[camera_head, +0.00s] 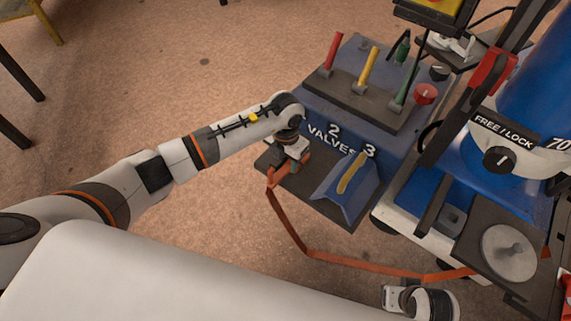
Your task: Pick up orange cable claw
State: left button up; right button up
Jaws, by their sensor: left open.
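A flat orange cable (290,228) hangs in a loop from the small dark platform at the front of the valve bench and runs right to the dark plate below the blue cylinder. Its left end, with a small orange piece (304,163), is at my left gripper (290,160). The claw's shape there is mostly hidden by the gripper. My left gripper is open and points down at this end; I cannot tell whether it touches. Part of what looks like my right gripper (393,297) shows at the bottom, its fingers not clear.
A blue valve bench (325,105) with red, yellow and green levers stands just beyond the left gripper. A blue wedge (343,190) with a yellow-orange bar is right of it. A FREE/LOCK knob (500,160) is at the right.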

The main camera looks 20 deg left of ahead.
pick_arm(q)
jog(key=shift+f, duration=0.25)
grip_shut()
jog(key=shift+r, duration=0.1)
pick_arm(e)
jog(key=shift+r, duration=0.2)
pick_arm(q)
jog(key=shift+w+r, duration=0.1)
jog(key=shift+r, duration=0.25)
notch_tip(320, 180, up, 9)
jog(key=shift+r+p, duration=0.15)
jog(key=shift+p, duration=0.8)
pick_arm(e)
notch_tip(320, 180, down, 6)
jog(key=shift+s+f, duration=0.2)
jog(key=shift+s, duration=0.1)
